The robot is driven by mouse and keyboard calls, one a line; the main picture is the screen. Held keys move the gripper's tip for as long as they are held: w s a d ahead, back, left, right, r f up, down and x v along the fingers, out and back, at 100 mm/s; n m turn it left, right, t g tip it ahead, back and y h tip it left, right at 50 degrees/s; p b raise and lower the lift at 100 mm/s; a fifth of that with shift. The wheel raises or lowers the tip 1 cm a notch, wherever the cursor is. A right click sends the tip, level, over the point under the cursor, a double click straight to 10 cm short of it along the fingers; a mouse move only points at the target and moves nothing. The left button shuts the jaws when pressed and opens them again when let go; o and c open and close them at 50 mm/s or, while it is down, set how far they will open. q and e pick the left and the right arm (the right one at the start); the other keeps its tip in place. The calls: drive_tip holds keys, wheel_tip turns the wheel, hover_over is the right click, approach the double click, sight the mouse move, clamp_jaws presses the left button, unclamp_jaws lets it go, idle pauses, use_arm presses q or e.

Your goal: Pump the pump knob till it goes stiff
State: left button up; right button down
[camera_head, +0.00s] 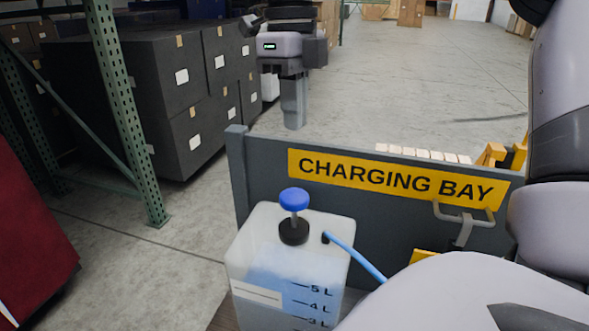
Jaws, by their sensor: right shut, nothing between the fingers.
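A translucent white tank (255,236) with a litre scale on its front stands at the lower middle in the head view. A blue pump knob (294,199) sits on a short grey stem above a black collar (293,232) on its top. The knob stands raised, with the stem showing below it. My right gripper (293,125) points down with its fingers shut and empty. In the picture it is straight above the knob, apart from it, with a clear gap between. My left gripper is out of the view.
A blue hose (358,259) runs from the tank's top to the right, behind my arm. A grey panel (262,170) with a yellow CHARGING BAY sign (390,177) and a metal handle (463,217) stands behind the tank.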

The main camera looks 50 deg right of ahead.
drive_tip(key=d+m+y, duration=0.1)
drive_tip(key=m, duration=0.4)
drive_tip(key=w+d+r+m+p, duration=0.1)
drive_tip(key=m, duration=0.4)
drive_tip(key=d+r+m+y+p, duration=0.1)
drive_tip(key=m, duration=0.3)
drive_tip(key=shift+w+m+g+y, duration=0.3)
drive_tip(key=shift+m, duration=0.1)
drive_tip(key=shift+f, duration=0.15)
approach(293, 195)
drive_tip(key=x, duration=0.5)
drive_tip(key=shift+s+a, duration=0.1)
drive_tip(key=shift+a, duration=0.05)
drive_tip(key=shift+f, duration=0.7)
